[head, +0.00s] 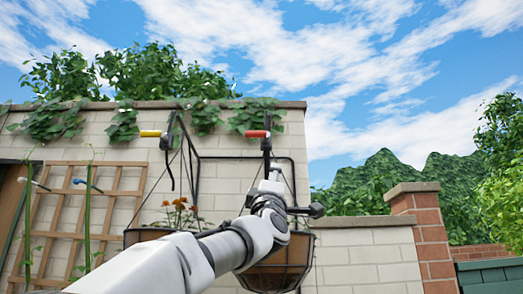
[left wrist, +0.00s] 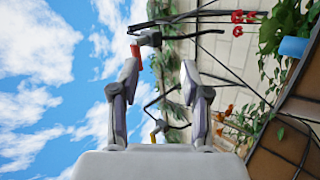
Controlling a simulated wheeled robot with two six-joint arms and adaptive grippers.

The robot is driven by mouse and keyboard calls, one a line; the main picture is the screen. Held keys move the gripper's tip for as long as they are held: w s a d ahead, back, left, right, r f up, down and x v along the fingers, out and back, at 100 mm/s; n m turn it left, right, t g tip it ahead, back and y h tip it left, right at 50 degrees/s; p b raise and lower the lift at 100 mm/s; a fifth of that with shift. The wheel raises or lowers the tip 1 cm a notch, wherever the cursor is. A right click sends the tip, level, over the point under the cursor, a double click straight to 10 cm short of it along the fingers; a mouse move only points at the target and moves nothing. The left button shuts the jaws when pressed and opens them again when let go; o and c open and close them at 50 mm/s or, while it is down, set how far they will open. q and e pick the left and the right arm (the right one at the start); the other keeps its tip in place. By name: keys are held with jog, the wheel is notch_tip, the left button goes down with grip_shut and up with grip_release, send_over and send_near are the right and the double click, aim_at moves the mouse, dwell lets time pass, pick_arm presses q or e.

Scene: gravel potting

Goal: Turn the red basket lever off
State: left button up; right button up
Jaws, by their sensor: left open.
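The red lever (head: 257,133) sticks out to the left, roughly level, from a black bracket above the right hanging basket (head: 262,278). In the left wrist view the red lever (left wrist: 136,63) is by the tip of the left-hand finger; I cannot tell whether they touch. My left gripper (left wrist: 159,67) is open, with nothing seen held between its fingers. In the head view the left gripper (head: 272,174) is just below the lever and points up at it. My arm hides part of the right basket. My right gripper is not in view.
A yellow lever (head: 150,133) hangs on a similar bracket to the left, above a basket with orange flowers (head: 180,213). Black basket frames stand close around the gripper. A pale block wall (head: 225,175) is behind, with a wooden trellis (head: 65,205) at left. Open sky is above.

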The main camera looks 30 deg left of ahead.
pick_arm(q)
jog(key=w+f+m+h, duration=0.1)
jog(key=w+f, duration=0.2)
jog(key=f, duration=0.1)
jog(key=w+f+m+g+h, duration=0.1)
jog(key=w+f, duration=0.2)
jog(key=f, duration=0.2)
jog(key=w+f+m+g+h, duration=0.1)
jog(key=w+f, duration=0.2)
jog(key=f, duration=0.2)
jog(key=shift+w+d+f+m, duration=0.25)
jog(key=shift+w+d+m, duration=0.05)
jog(key=shift+d+m, duration=0.1)
